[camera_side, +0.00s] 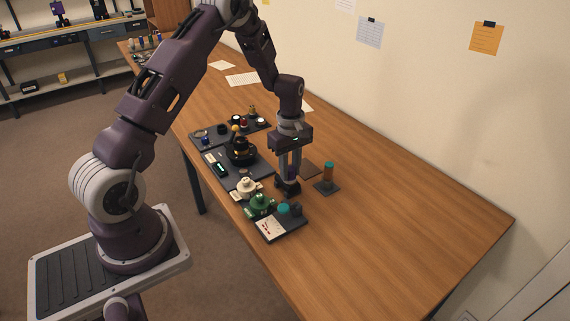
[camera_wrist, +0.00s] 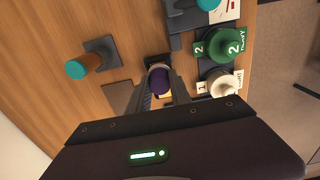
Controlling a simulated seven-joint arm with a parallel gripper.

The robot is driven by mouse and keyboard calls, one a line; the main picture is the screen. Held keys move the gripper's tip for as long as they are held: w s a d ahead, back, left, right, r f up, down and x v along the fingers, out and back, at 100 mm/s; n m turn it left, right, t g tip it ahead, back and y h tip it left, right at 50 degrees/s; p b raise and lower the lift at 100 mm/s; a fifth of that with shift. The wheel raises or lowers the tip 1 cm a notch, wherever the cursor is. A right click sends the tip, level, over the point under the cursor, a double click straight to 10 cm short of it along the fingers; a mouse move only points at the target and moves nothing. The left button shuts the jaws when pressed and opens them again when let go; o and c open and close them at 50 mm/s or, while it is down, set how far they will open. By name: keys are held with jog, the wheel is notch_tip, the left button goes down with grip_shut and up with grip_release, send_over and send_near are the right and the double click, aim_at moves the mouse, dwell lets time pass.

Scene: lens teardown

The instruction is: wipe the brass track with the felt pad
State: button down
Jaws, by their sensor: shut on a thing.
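My gripper (camera_side: 288,188) points straight down, low over the table beside the white and green pots. In the wrist view its fingers (camera_wrist: 163,92) are shut on a purple-topped tool (camera_wrist: 159,79), which stands at a small dark holder (camera_wrist: 157,61). I cannot tell whether the tool is clear of the holder. No felt surface shows, so I cannot tell whether this is the felt pad. A black lens body (camera_side: 241,153) with brass-coloured parts stands on a dark mat, left of my gripper in the side view. The brass track cannot be made out clearly.
A white pot marked 1 (camera_wrist: 224,85) and green pot marked 2 (camera_wrist: 226,46) stand close beside my gripper. A teal-topped orange cylinder (camera_side: 328,173) stands on a dark base. A tray (camera_side: 289,228) lies near the front edge. The table's right side is clear.

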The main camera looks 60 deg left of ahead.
jog(key=shift+d, duration=1.25)
notch_tip(320, 180, up, 8)
jog(key=shift+a, duration=0.1)
